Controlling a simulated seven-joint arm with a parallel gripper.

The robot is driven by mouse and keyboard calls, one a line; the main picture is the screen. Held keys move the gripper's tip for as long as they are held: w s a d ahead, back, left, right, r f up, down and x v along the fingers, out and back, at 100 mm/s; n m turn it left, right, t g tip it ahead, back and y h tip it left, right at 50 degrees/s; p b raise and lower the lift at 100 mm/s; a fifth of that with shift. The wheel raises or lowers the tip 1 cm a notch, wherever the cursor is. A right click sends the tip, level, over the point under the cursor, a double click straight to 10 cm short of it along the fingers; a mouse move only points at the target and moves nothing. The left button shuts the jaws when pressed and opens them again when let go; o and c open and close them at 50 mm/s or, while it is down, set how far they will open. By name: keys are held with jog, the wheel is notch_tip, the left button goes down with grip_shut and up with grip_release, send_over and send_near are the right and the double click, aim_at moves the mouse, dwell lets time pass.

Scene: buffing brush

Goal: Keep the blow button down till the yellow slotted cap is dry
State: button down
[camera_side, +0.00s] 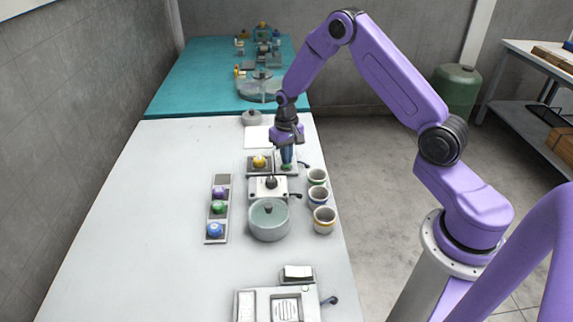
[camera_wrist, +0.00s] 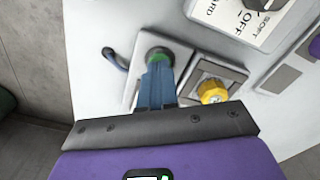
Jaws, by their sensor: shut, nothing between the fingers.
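The yellow slotted cap (camera_side: 259,161) sits on a square grey-framed pad beside the button plate; it also shows in the wrist view (camera_wrist: 212,92). I cannot tell from its surface whether it is wet or dry. The green button (camera_side: 286,167) is on a pale plate with a dark cable; it shows in the wrist view too (camera_wrist: 160,54). My gripper (camera_side: 287,160) points down with its blue fingers together and empty. In the wrist view its tips (camera_wrist: 158,64) overlap the green button and partly hide it. They are at or very near it; I cannot tell how far it is pressed.
A dial box (camera_side: 268,188) with a label reading OFF and SOFT stands in front of the cap. A grey-green lidded pot (camera_side: 268,222), several cups (camera_side: 324,219) and a tray (camera_side: 223,180) with purple, green and blue caps are nearby. The table's left side is clear.

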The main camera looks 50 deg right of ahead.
jog(key=shift+f, duration=0.55)
dwell(2.6)
dwell(1.0)
jog(key=shift+r, duration=3.5)
